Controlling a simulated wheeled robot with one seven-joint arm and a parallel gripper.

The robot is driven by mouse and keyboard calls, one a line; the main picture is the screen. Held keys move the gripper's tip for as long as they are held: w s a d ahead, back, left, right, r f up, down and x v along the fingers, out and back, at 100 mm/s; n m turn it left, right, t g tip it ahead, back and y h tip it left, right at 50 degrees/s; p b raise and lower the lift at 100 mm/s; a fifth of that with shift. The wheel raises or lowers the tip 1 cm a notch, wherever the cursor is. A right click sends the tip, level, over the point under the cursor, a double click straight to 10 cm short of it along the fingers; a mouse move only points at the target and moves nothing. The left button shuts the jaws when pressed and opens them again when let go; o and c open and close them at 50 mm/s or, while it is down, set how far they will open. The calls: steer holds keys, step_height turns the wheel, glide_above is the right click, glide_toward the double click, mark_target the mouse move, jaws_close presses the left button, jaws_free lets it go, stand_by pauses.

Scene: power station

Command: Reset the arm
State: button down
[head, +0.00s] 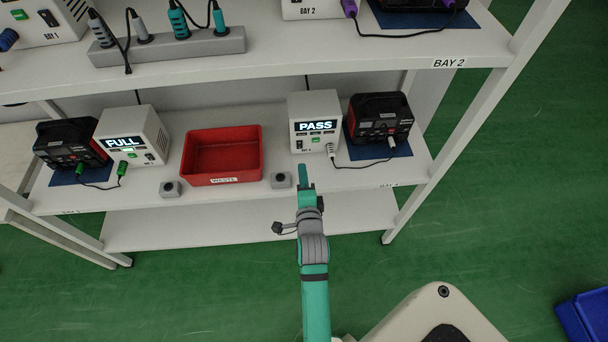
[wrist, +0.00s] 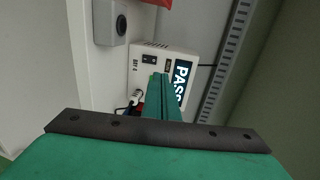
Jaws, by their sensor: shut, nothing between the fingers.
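My arm is green and grey and reaches up from the bottom centre of the head view. My gripper (head: 304,172) is shut and empty, in front of the shelf's right half, near a small grey button box (head: 281,180). In the wrist view the closed green fingers (wrist: 160,82) overlap the white tester reading PASS (wrist: 148,62). I cannot tell from these views how far the fingertips are from it.
The shelf holds a red WASTE bin (head: 222,180), a PASS tester (head: 313,108), a FULL tester (head: 150,130) and black battery units (head: 380,115). An upper shelf (head: 400,55) overhangs. A white post (head: 465,125) stands right. Green floor lies right.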

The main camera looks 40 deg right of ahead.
steer(key=shift+s+a+r, duration=0.25)
steer(key=shift+s, duration=0.1)
